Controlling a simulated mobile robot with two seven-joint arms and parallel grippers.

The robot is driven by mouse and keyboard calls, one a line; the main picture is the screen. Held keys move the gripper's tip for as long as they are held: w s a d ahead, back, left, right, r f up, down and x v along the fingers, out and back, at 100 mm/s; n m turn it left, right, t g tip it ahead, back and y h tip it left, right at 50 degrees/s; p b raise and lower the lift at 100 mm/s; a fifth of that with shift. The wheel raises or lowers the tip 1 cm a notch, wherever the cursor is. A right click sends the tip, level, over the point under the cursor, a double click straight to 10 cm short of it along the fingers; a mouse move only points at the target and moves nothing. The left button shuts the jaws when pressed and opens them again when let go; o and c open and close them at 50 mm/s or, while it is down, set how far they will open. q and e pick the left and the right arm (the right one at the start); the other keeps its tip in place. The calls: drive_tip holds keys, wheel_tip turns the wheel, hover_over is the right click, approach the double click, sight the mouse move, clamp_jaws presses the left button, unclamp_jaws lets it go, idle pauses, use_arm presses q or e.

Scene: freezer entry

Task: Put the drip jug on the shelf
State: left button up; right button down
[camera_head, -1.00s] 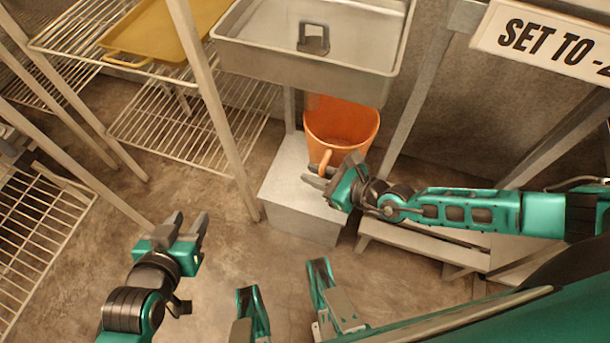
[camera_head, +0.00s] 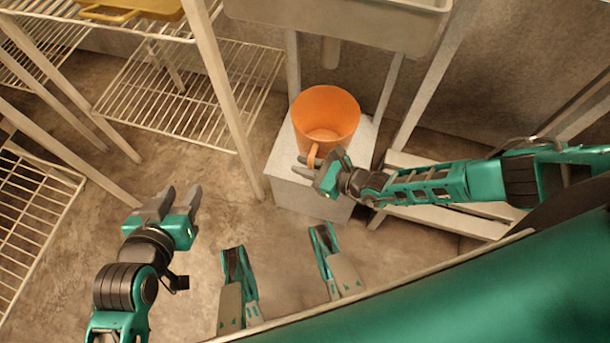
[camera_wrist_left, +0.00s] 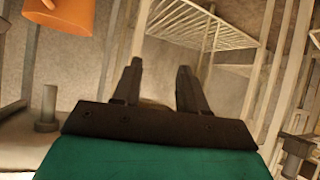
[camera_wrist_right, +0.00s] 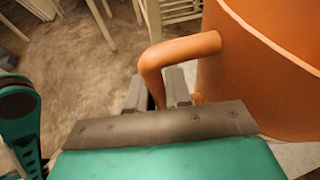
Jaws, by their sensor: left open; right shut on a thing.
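The drip jug is orange with a side handle. In the head view the jug (camera_head: 326,112) is upright over a pale box-like stand (camera_head: 312,202), clear of the sink's underside; whether it touches the stand I cannot tell. My right gripper (camera_head: 306,169) is shut on the jug's handle, which shows close up in the right wrist view (camera_wrist_right: 175,55). My left gripper (camera_head: 178,198) is open and empty over the floor at the left. The wire shelf (camera_head: 190,95) is left of the jug behind a post. The jug also shows at the top left of the left wrist view (camera_wrist_left: 62,14).
A steel sink (camera_head: 340,22) with a drain pipe (camera_head: 330,52) hangs above and behind the jug. A post (camera_head: 222,95) stands between jug and shelf. A yellow tray (camera_head: 130,8) lies on the upper rack. Another wire rack (camera_head: 30,225) is at far left.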

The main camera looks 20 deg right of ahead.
wheel_tip(320, 180, down, 4)
drive_tip(key=shift+b, duration=1)
use_arm(q)
drive_tip(key=shift+w+d+f, duration=0.25)
drive_tip(key=shift+d+f, duration=0.05)
drive_tip(key=shift+f, duration=0.15)
use_arm(e)
drive_tip(key=c, duration=1.1)
unclamp_jaws()
use_arm(q)
drive_tip(key=shift+s, duration=0.15)
use_arm(e)
drive_tip(key=shift+o, duration=0.2)
drive_tip(key=shift+r, duration=0.15)
